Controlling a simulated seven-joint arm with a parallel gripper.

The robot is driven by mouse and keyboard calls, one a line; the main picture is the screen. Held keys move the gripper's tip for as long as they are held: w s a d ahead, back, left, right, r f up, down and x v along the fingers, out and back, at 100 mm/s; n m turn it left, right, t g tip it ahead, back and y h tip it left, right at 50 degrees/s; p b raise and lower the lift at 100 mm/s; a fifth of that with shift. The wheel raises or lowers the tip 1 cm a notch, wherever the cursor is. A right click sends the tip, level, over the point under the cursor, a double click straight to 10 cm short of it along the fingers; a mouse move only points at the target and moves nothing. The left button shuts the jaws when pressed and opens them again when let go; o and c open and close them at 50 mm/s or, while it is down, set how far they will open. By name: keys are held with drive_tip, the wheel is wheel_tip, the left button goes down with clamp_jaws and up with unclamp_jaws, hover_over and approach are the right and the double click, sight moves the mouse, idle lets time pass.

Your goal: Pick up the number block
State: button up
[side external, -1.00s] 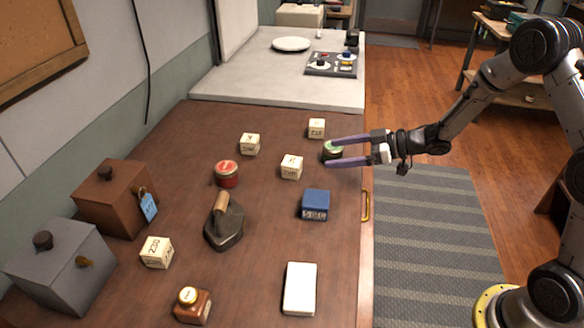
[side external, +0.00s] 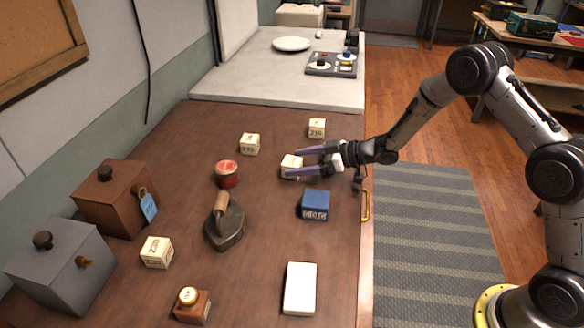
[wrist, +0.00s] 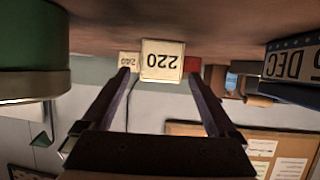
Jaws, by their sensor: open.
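A cream number block marked 220 (wrist: 162,62) is straight ahead of my gripper (wrist: 160,76) in the wrist view, upside down there, centred between the open fingers. In the side view this block (side external: 289,162) is at my gripper's (side external: 293,161) two purple fingertips, on the brown table. My gripper is open, low and level, with nothing held; I cannot tell whether a finger touches the block. Other cream number blocks stand at the back right (side external: 317,128), back left (side external: 250,144) and front left (side external: 156,252). A small one shows behind the 220 block in the wrist view (wrist: 128,60).
A blue calendar block (side external: 315,204) is just in front of my gripper. A green tin (wrist: 35,55) is on the left in the wrist view; my gripper hides it in the side view. A red tin (side external: 227,173) and an iron (side external: 224,225) stand further left.

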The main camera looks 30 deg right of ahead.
drive_tip(key=shift+x, duration=1.2)
drive_tip(key=c, duration=1.3)
drive_tip(key=shift+c, duration=0.8)
drive_tip(key=shift+r, duration=0.15)
